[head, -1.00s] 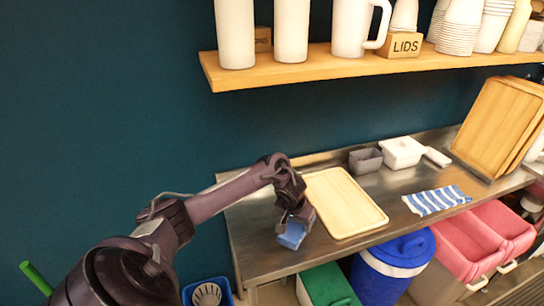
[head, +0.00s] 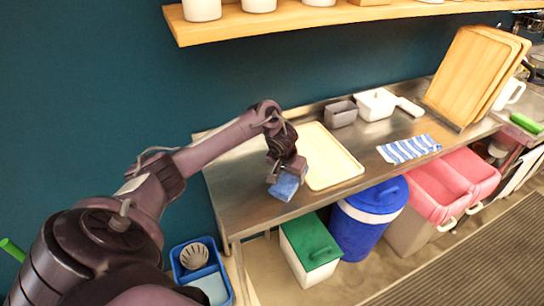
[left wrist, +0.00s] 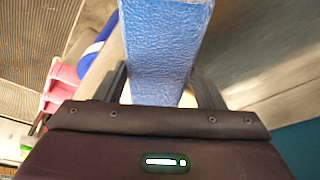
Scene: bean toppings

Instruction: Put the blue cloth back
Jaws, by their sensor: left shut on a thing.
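My left gripper (head: 285,172) is shut on a blue cloth (head: 285,187), which looks like a stiff block. It hangs at the front left of the steel table, left of the wooden tray; I cannot tell whether it touches the table. In the left wrist view the blue cloth (left wrist: 162,50) fills the space between the dark fingers. A blue-and-white striped cloth (head: 408,149) lies flat on the table to the right. My right gripper is not in view.
The pale wooden tray (head: 330,165) lies on the steel table (head: 240,200). A grey container (head: 341,114) and white container (head: 376,104) stand behind. A blue box (head: 176,268) is low at left. A green-lidded bin (head: 308,248) and blue bin (head: 365,225) stand below.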

